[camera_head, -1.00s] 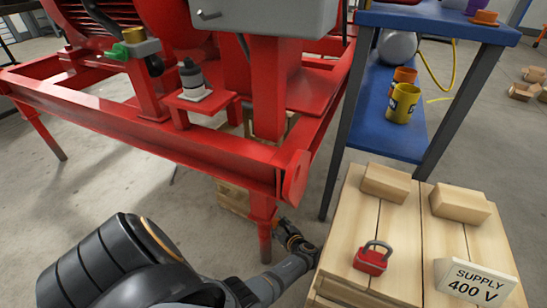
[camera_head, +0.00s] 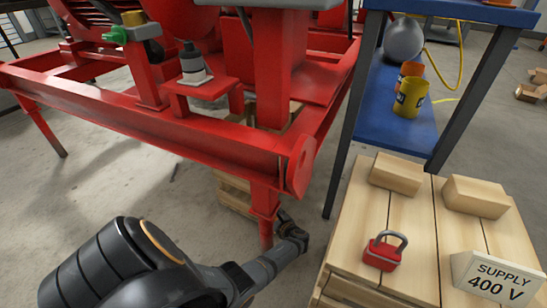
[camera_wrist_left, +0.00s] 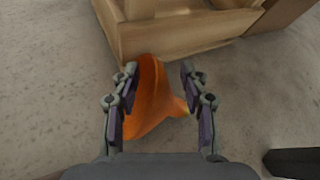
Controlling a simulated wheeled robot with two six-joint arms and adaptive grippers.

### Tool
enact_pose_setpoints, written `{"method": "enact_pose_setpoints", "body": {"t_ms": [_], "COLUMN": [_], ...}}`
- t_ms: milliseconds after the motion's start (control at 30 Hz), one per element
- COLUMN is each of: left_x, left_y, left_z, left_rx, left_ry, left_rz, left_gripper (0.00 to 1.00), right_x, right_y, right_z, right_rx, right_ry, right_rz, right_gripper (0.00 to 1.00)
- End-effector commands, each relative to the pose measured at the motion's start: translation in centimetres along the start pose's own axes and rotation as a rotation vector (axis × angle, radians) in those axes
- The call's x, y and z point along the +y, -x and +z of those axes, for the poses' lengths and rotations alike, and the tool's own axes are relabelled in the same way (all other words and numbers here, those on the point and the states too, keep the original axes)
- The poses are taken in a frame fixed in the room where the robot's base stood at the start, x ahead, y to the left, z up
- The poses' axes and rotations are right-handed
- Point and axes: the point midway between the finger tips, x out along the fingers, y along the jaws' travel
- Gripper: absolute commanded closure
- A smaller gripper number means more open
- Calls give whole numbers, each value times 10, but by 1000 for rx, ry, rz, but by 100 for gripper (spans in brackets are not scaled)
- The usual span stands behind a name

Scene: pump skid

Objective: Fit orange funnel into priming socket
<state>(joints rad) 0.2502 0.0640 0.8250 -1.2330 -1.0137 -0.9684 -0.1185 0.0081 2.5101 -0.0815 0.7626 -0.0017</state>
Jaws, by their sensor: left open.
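The orange funnel (camera_wrist_left: 148,98) shows in the left wrist view, apparently lying on its side on the concrete floor, wide end left and narrow spout right. My left gripper (camera_wrist_left: 159,70) is open, with its fingers on either side of the funnel. The left finger overlaps the wide end; I cannot tell whether it touches. In the head view my left gripper (camera_head: 287,222) is low beside a red skid leg, and the funnel is hidden. A brass-topped fitting with a green handle (camera_head: 133,19) stands on the skid; I cannot tell whether it is the priming socket. My right gripper is out of view.
A wooden pallet or crate (camera_wrist_left: 190,35) lies just beyond the funnel. The red skid frame (camera_head: 170,135) stands above the floor there. At right are a blue shelf (camera_head: 385,137) with cups and a wooden crate top (camera_head: 350,245) with a red padlock (camera_head: 382,254).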

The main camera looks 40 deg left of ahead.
Motion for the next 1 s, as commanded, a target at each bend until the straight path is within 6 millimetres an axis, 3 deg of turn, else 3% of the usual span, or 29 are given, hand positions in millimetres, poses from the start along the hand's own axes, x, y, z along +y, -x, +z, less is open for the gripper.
{"method": "enact_pose_setpoints", "body": {"t_ms": [167, 467, 567, 600, 733, 1000], "left_x": [0, 0, 0, 0, 0, 0], "left_y": [0, 0, 0, 0, 0, 5], "left_z": [0, 0, 0, 0, 0, 0], "left_rx": [0, 0, 0, 0, 0, 2], "left_ry": [0, 0, 0, 0, -1, -1], "left_rz": [0, 0, 0, 0, 0, 0], "left_gripper": [58, 99, 100, 85, 100, 100], "right_x": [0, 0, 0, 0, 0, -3], "right_y": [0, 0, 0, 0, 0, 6], "right_z": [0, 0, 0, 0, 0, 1], "right_rx": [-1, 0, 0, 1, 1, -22], "right_ry": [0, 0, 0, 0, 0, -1], "right_rz": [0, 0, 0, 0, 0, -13], "right_gripper": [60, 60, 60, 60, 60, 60]}}
